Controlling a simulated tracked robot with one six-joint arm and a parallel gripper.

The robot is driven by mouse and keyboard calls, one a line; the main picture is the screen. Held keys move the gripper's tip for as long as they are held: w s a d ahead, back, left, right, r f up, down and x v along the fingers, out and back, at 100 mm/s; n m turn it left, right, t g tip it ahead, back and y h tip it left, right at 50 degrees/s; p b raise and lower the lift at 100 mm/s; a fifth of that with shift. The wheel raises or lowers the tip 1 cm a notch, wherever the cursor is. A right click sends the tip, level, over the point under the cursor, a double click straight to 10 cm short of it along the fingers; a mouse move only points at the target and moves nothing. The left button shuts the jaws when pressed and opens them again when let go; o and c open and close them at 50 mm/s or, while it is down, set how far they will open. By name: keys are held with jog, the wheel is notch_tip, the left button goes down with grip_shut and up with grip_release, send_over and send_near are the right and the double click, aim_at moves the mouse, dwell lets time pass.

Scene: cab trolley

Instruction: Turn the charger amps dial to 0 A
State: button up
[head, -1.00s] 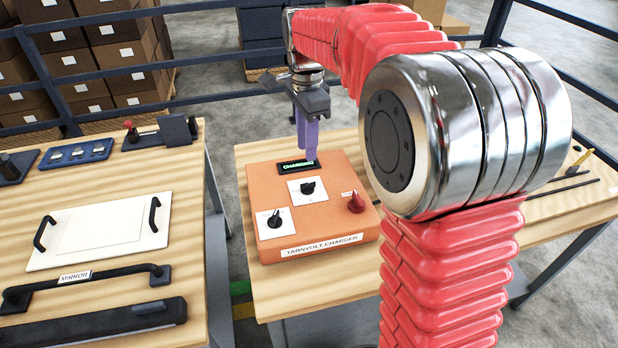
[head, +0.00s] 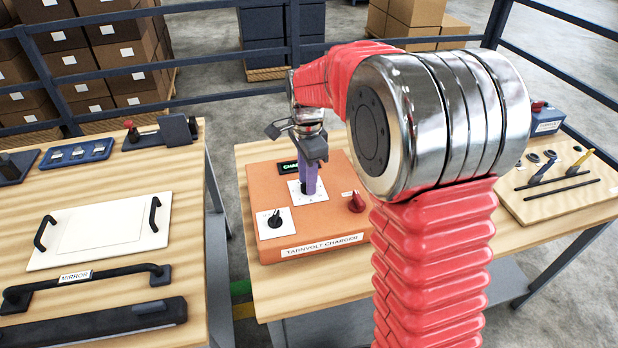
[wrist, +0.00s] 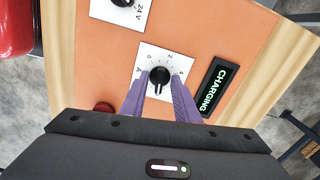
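The orange charger box (head: 268,179) stands on the right-hand table. Its amps dial, a black knob on a white plate marked A, shows in the wrist view (wrist: 159,76). My gripper (head: 309,193) points down over this dial, its purple fingers hiding the knob in the head view. In the wrist view my gripper (wrist: 160,84) is open, one fingertip on each side of the knob with small gaps. Figures 0 and 2 show along the plate's far edge. The knob's setting is hard to read. The display (wrist: 212,88) reads CHARGING.
A second dial (head: 275,219), marked 24 V in the wrist view, is at the box's front left. A red knob (head: 356,202) is at its right. A tool board (head: 560,190) lies farther right. The left table holds a mirror panel (head: 95,236). Blue railings run behind.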

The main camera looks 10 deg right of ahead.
jog(key=shift+c, duration=0.4)
grip_shut()
jog(key=shift+d, duration=0.2)
jog(key=shift+a, duration=0.1)
